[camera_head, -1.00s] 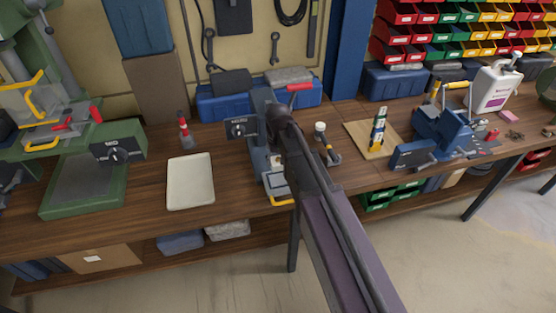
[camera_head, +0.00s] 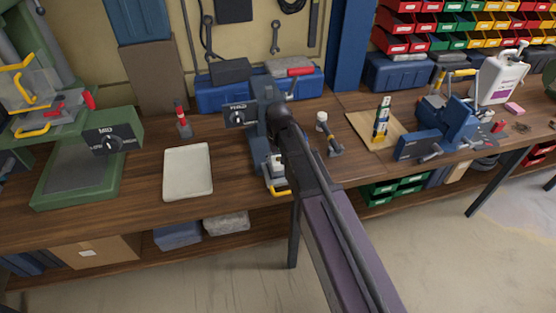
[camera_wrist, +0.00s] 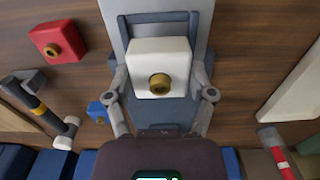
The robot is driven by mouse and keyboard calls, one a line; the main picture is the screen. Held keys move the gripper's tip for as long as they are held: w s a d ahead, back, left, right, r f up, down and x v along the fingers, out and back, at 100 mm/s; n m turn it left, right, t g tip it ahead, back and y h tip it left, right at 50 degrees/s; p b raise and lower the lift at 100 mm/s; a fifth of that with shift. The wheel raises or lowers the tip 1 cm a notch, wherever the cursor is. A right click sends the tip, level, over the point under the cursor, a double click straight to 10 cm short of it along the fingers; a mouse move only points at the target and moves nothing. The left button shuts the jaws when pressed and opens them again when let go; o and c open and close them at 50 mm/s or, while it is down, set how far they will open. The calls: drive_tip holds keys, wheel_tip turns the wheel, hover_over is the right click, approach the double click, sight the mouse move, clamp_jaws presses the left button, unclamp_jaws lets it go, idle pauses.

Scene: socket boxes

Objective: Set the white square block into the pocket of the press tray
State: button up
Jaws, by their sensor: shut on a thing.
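In the wrist view the white square block (camera_wrist: 158,58), with a round brass piece on its near face, sits between the fingers of my gripper (camera_wrist: 160,82), which is shut on it. Behind and around the block is the blue-grey press tray (camera_wrist: 157,17) with its raised rim. The block appears over the tray's pocket; I cannot tell whether it touches the floor of the pocket. In the head view the blue press (camera_head: 261,120) stands mid-bench, and my arm hides much of its tray and my gripper.
A red block (camera_wrist: 57,41) with a brass knob and a hammer (camera_wrist: 40,108) lie beside the tray. A shallow white tray (camera_head: 188,172) and a red-topped bottle (camera_head: 183,122) stand left of the press.

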drive_tip(key=shift+f+b, duration=0.7)
drive_tip(key=shift+f, duration=0.2)
drive_tip(key=o, duration=1.1)
drive_tip(key=shift+o, duration=0.2)
drive_tip(key=shift+r, duration=0.2)
